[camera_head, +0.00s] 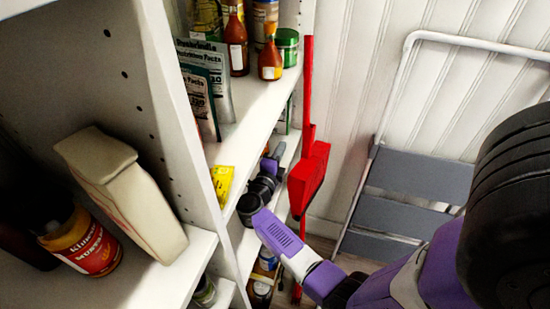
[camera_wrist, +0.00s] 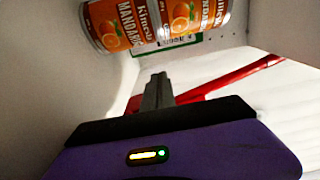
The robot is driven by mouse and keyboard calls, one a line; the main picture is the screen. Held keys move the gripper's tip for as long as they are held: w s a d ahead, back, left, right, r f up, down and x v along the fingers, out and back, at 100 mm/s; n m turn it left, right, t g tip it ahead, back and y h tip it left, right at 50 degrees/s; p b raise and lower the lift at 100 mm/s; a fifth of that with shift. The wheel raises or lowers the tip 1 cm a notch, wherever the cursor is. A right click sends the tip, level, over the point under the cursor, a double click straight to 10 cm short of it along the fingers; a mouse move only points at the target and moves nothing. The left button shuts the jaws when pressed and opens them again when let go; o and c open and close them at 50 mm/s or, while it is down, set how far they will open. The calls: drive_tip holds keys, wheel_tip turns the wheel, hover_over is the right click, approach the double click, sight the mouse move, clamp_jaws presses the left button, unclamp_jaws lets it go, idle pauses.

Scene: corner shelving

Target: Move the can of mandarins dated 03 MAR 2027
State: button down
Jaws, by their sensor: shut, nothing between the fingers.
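In the wrist view, an orange-labelled can of mandarins (camera_wrist: 121,24) stands at the top left, with a second orange can (camera_wrist: 190,18) beside it to the right. The cans are cut off by the top edge, and no date can be read on them. My gripper (camera_wrist: 158,82) is shut and empty, below and apart from the cans. In the head view, my purple arm (camera_head: 285,240) reaches into a lower shelf at the right side of the unit; the fingertips and the mandarin cans are hidden there.
A red upright object (camera_head: 309,175) stands close beside my arm at the shelf's edge. A yellow packet (camera_head: 222,184) sits left of my wrist. A folded step ladder (camera_head: 415,190) leans against the wall.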

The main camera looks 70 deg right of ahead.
drive_tip(key=shift+d, duration=1)
drive_tip(key=shift+w+a, duration=0.25)
drive_tip(key=shift+w, duration=0.4)
drive_tip(key=shift+w+a, duration=0.2)
drive_tip(key=shift+w, duration=0.4)
drive_tip(key=shift+w+a, duration=0.3)
drive_tip(key=shift+w, duration=0.35)
drive_tip(key=shift+w+a, duration=0.25)
drive_tip(key=shift+w, duration=0.45)
drive_tip(key=shift+w+a, duration=0.25)
drive_tip(key=shift+w, duration=0.4)
